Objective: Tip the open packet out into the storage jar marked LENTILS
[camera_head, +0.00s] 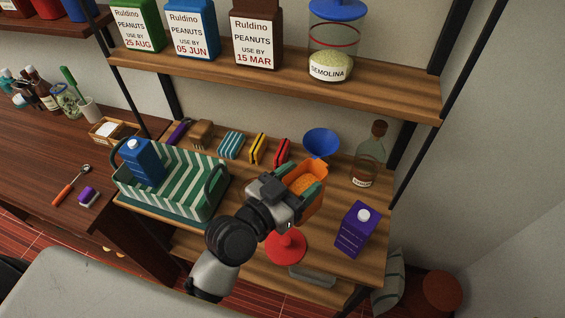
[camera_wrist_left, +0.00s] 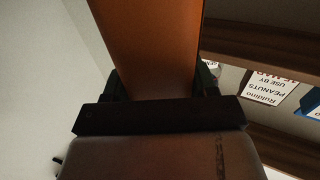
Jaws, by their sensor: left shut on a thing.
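My left gripper (camera_head: 290,190) is shut on an orange packet (camera_head: 315,203), holding it above the wooden shelf. The packet's top is open, and orange contents show inside it in the head view. In the left wrist view the orange packet (camera_wrist_left: 155,45) fills the middle, between the fingers. No label reading LENTILS is legible in either view. A round red thing with a raised middle (camera_head: 285,248) shows just below the gripper, partly hidden by it; I cannot tell whether it is a lid. My right gripper is not in view.
A blue funnel-like thing (camera_head: 321,142) and a labelled glass bottle (camera_head: 370,158) stand behind the packet. A purple carton (camera_head: 357,230) is to its right. A striped basket (camera_head: 190,200) is to the left. A jar marked SEMOLINA (camera_head: 331,66) stands on the upper shelf.

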